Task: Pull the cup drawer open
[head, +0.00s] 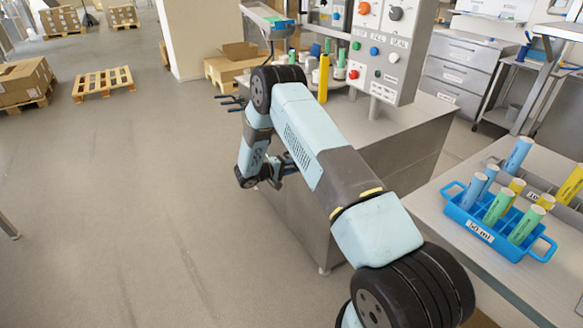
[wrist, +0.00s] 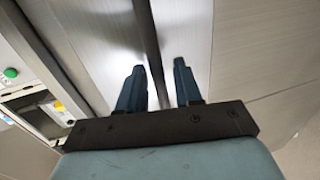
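My gripper (wrist: 158,64) is open in the wrist view, its two dark blue fingers apart. A long dark bar or gap (wrist: 148,35) runs between the fingers across brushed metal panels (wrist: 185,30); I cannot tell whether it is a drawer handle, or whether the fingers touch it. In the head view my gripper (head: 284,166) is small, beside the left side of the steel counter (head: 395,160), and partly hidden by my arm. No drawer that I can identify as the cup drawer shows in the head view; the counter's left face is largely hidden.
A control panel (head: 386,45) with knobs stands on the counter, with a yellow tube (head: 323,78) near it. A blue rack (head: 490,235) of tubes sits on the right table. A labelled drawer cabinet (head: 455,75) stands behind. Floor at left is clear up to a pallet (head: 103,83).

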